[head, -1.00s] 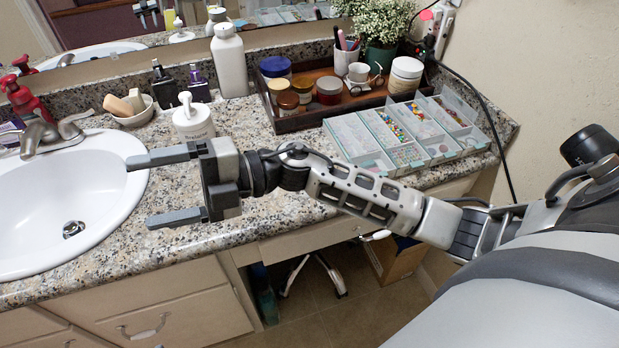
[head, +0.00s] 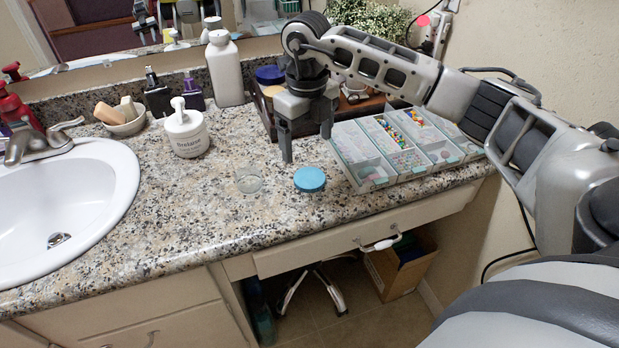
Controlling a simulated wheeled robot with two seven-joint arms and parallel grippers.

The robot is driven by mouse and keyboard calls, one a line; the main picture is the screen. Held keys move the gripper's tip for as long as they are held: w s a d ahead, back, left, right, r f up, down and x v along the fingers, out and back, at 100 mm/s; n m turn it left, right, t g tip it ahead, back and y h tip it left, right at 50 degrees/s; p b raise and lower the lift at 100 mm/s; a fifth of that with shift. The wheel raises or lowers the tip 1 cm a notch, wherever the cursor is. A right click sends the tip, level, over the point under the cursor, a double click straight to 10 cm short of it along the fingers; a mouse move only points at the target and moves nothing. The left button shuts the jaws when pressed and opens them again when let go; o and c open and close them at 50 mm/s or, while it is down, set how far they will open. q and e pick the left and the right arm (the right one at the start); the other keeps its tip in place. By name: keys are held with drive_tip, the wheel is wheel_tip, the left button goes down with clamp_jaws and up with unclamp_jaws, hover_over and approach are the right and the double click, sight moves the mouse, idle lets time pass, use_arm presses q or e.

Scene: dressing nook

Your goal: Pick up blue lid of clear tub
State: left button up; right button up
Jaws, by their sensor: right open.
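The round blue lid (head: 310,179) lies on the speckled counter, left of the bead organizer. A small clear tub (head: 248,181) stands to its left, apart from it and hard to make out against the stone. My right gripper (head: 307,150) points down, fingers apart and empty, above and behind the blue lid in the picture. It does not appear to touch the lid. My left gripper is out of view.
The bead organizer (head: 352,156) sits close right of the lid. A dark tray (head: 262,112) with jars is behind my gripper. A white pump bottle (head: 187,135) and the sink (head: 95,190) are left. The counter's front is clear.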

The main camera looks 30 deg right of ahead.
sight(309, 177)
wheel_tip(309, 177, down, 3)
drive_tip(key=shift+f, duration=0.15)
drive_tip(key=shift+s+d+f, duration=0.1)
drive_tip(key=shift+d+f, duration=0.05)
drive_tip(key=shift+f, duration=2.55)
drive_tip(key=c, duration=1)
